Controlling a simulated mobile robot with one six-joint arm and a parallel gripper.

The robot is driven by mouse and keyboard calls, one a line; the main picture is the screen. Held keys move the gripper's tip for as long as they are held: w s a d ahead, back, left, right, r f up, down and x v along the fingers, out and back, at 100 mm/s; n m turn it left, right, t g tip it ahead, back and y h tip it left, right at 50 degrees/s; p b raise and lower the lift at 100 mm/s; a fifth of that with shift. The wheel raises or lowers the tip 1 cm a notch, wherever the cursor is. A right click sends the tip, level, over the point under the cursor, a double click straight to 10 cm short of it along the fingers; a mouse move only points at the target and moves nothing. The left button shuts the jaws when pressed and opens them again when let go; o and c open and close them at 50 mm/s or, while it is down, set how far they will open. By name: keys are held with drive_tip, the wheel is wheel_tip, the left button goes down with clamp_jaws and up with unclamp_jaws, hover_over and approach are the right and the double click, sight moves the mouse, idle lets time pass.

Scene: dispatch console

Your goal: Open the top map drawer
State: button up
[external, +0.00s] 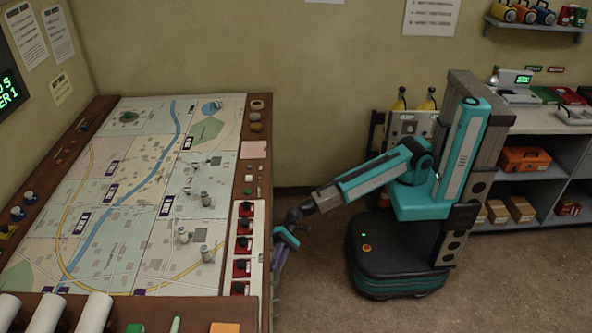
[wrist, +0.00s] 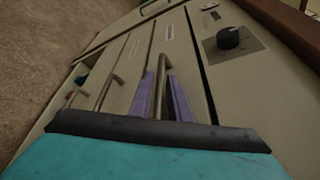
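The top map drawer (wrist: 190,62) shows in the wrist view as a beige front next to the knob panel, with a bar handle (wrist: 161,70). Its front looks about flush with the drawer beside it, with a dark seam on the knob panel side. My gripper (wrist: 161,85) has its two purple fingers apart, one on each side of this handle. I see a gap beside the bar; contact cannot be told. In the external view my gripper (external: 284,248) is low against the console's right side, where the drawers are hidden.
Lower drawers with bar handles (wrist: 109,92) lie to the left in the wrist view. A panel with a black knob (wrist: 229,38) is close on the right. The map console (external: 257,178) has a raised wooden edge. Floor (external: 320,290) is clear between console and my base.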

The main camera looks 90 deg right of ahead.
clamp_jaws()
